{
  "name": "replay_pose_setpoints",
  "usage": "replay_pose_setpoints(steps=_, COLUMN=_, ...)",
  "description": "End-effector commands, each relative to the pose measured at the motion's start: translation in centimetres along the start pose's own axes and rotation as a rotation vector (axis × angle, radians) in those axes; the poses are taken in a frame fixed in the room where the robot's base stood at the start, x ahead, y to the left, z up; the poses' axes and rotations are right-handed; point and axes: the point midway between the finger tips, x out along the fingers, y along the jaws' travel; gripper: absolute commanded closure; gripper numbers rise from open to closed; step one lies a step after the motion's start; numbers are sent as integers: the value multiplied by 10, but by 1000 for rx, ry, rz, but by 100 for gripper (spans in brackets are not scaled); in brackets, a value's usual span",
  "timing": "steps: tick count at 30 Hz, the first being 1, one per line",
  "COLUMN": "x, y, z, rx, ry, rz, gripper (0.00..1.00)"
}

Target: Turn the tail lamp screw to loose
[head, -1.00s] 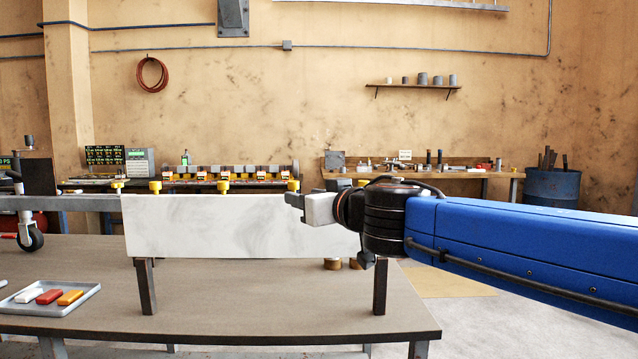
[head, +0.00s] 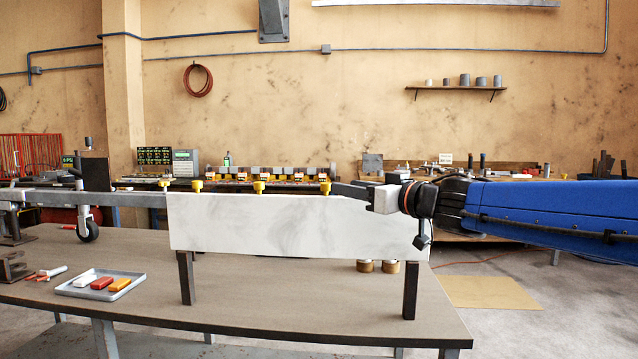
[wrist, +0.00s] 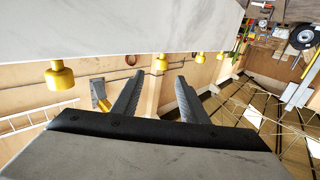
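Several yellow knob-like screws stand along the top edge of a white panel (head: 290,228). In the head view, one yellow screw (head: 324,187) is just left of my fingertips. Another yellow screw (head: 259,187) is farther left. I cannot tell which screw is for the tail lamp. My gripper (head: 338,189) is at the panel's top edge, toward its right end, and hides part of that edge.
The panel stands on dark posts on a brown bench (head: 330,305). A tray (head: 68,291) with white, red and orange blocks lies at left. A grey beam with a caster wheel (head: 87,231) is behind it. Tape-like rolls (head: 391,266) sit below the panel's right end.

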Motion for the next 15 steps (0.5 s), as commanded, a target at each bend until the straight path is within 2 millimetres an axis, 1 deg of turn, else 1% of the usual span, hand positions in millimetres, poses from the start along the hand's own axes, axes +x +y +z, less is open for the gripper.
replay_pose_setpoints(steps=1, x=10, y=-1, z=1, rx=0, ry=-2, rz=-2, gripper=60)
replay_pose_setpoints(steps=15, x=88, y=0, z=1, rx=-1, ry=-1, rz=0, gripper=60)
